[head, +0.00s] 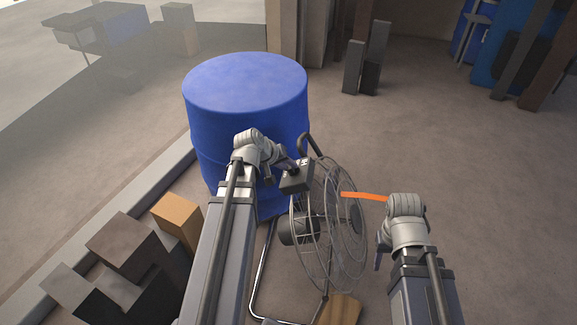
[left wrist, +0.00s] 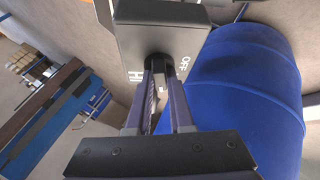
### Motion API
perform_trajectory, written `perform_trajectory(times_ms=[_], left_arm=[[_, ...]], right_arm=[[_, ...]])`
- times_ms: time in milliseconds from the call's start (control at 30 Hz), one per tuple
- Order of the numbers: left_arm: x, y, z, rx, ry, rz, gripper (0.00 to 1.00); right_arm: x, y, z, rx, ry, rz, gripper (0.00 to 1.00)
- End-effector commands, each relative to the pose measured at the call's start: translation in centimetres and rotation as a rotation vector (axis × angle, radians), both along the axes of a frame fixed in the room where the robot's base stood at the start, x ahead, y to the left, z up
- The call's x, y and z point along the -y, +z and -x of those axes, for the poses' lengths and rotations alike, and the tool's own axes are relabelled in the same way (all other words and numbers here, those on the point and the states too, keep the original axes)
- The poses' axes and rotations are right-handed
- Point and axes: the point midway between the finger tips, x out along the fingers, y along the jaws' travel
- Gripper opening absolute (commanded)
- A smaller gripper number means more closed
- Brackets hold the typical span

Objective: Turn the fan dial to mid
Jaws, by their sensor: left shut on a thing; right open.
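The fan (head: 328,235) stands on the floor with its wire cage toward the right. Its dark control box (head: 297,180) sits on top of it, and the box fills the top of the left wrist view (left wrist: 135,40). The round black dial (left wrist: 159,62) is on the box face, with OFF lettered at its right and HI at its lower left. My left gripper (head: 284,164) is at the box, its fingers (left wrist: 161,82) shut on the dial. The dial's pointer is hidden, so its setting cannot be read. My right gripper (head: 379,258) is open, right of the fan and apart from it.
A blue drum (head: 245,85) stands close behind the control box. An orange strip (head: 363,196) reaches from the fan's front toward my right arm. Brown blocks (head: 130,245) lie at the lower left. Open floor (head: 480,180) is at the right.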

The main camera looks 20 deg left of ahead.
Motion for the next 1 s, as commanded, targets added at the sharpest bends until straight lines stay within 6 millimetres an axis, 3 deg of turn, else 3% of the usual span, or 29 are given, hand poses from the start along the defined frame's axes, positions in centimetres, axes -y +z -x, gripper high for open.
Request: perform_trajectory(times_ms=[267, 300, 567, 1000], left_arm=[[0.13, -0.02, 0.09, -0.003, -0.002, 0.002, 0.00], [0.13, -0.02, 0.09, -0.003, -0.002, 0.002, 0.21], [0.05, -0.01, 0.05, -0.002, 0.000, 0.001, 0.50], [-0.15, 0.82, 0.50, -0.002, 0.001, 0.001, 0.50]], right_arm=[[0.00, 0.01, 0.00, 0.000, 0.000, 0.000, 0.50], [0.00, 0.01, 0.00, 0.000, 0.000, 0.000, 0.50], [0.00, 0.01, 0.00, 0.000, 0.000, 0.000, 0.50], [0.00, 0.84, 0.00, 0.000, 0.000, 0.000, 0.50]])
